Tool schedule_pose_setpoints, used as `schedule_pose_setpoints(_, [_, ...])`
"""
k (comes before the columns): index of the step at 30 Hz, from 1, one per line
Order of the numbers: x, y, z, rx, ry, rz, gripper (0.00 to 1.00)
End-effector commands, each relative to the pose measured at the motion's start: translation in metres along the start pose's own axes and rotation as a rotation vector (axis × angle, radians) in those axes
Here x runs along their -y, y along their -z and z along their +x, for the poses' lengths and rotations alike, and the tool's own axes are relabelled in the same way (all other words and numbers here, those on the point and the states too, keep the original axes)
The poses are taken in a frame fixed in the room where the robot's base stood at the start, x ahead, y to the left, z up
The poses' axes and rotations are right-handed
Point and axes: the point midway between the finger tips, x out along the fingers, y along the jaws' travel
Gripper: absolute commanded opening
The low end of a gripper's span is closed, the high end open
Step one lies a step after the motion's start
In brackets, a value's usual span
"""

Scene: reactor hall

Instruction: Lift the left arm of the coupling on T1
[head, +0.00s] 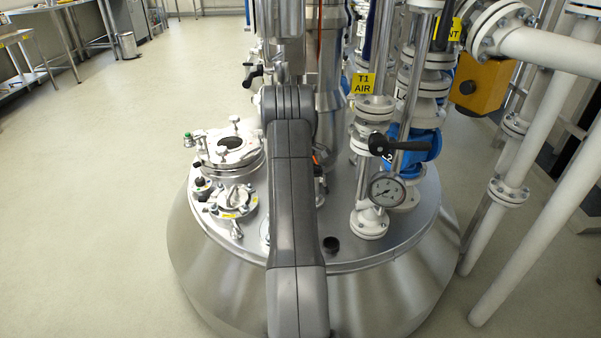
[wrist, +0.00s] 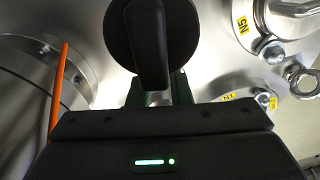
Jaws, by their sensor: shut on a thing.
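In the wrist view, a black round part (wrist: 117,32) with a dark raised bar (wrist: 152,45) fills the top middle; it appears to be the coupling on T1. My gripper (wrist: 158,96) is right below it, its two fingers close on either side of a dark piece at the bar's lower end. It is shut on this piece, which seems to be an arm of the coupling; the contact is dark and partly hidden. In the head view, my own arm hides the gripper and the coupling. The T1 AIR sign (head: 364,83) hangs above the steel vessel (head: 395,275).
An orange line (wrist: 59,92) runs left of my gripper. Nozzles labelled N5 (wrist: 243,25) and N1 (wrist: 229,98) lie to the right. The head view shows a round hatch (head: 231,147), a gauge (head: 386,189) and white pipes (head: 545,190). Open floor (head: 90,190) lies left.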

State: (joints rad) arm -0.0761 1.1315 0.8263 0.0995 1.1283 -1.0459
Motion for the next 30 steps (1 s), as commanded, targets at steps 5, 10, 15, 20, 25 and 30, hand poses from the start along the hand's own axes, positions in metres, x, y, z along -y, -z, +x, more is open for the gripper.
schedule_pose_setpoints(5, [-0.0001,0.0005,-0.0012,-0.028,-0.001,0.0,0.0])
schedule_pose_setpoints(10, [0.0,0.0006,-0.0011,-0.032,0.0,0.0,0.0])
schedule_pose_setpoints(15, [0.0,0.0006,-0.0011,-0.031,0.0,0.0,0.0])
schedule_pose_setpoints(20, [0.0,0.0005,-0.001,-0.031,0.0,0.0,0.4])
schedule_pose_setpoints(25, [0.0,0.0004,-0.0009,-0.031,0.0,0.0,0.4])
schedule_pose_setpoints(30, [-0.0002,0.0004,-0.0043,-0.031,0.0,0.0,0.4])
